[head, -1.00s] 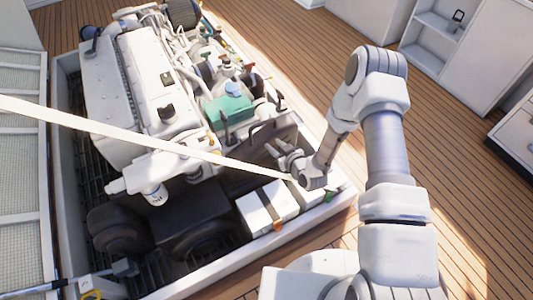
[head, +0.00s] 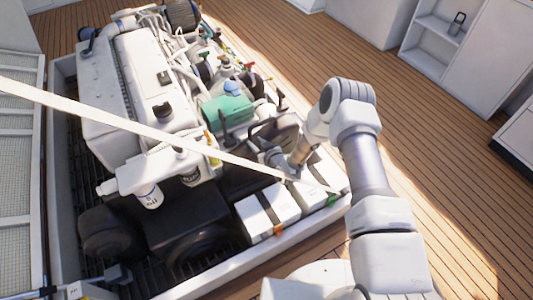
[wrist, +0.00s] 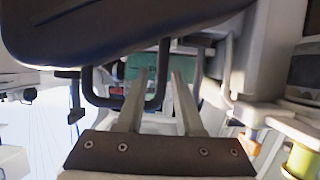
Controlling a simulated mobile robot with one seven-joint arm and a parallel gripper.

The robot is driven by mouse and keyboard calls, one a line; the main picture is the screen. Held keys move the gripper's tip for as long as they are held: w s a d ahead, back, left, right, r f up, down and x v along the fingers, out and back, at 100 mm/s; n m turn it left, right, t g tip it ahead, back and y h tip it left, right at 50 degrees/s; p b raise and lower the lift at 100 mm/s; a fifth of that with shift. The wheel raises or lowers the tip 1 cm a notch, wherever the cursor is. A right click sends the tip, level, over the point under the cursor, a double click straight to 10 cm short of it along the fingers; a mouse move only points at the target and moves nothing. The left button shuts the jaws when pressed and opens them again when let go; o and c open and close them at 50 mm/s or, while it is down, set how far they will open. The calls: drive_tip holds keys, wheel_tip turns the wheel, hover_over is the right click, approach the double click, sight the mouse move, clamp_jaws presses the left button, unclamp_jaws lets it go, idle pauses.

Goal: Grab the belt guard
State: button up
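A dark grey rounded cover (head: 286,131) with a bent bar handle, which looks like the belt guard, sits at the near right end of the engine in the head view. My gripper (head: 272,156) is just in front of it, low in the hatch. In the wrist view a dark bent bar handle (wrist: 162,76) passes near my two fingers (wrist: 156,76), which are apart. Part of the bar shows between the fingertips. I cannot tell whether it touches them. A large dark curved surface fills the top of the wrist view, very close.
The white engine (head: 130,85) fills the hatch. White boxes with dark straps (head: 268,210) stand below my arm. A pale strap (head: 130,126) crosses the head view diagonally. A green part (head: 228,106) lies behind the handle. Wooden deck (head: 420,130) is open to the right.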

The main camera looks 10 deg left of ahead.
sight(251, 140)
drive_tip(key=b+x, duration=0.1)
drive_tip(key=x, duration=0.1)
drive_tip(key=b+x, duration=0.1)
drive_tip(key=x, duration=0.1)
drive_tip(key=shift+a+f+b, duration=0.3)
drive_tip(key=shift+f+b, duration=0.1)
drive_tip(key=shift+f, duration=0.15)
drive_tip(key=shift+w+a, duration=0.2)
drive_tip(key=shift+w, duration=0.1)
drive_tip(key=shift+c, duration=0.2)
clamp_jaws()
idle(0.5)
drive_tip(key=shift+r, duration=0.15)
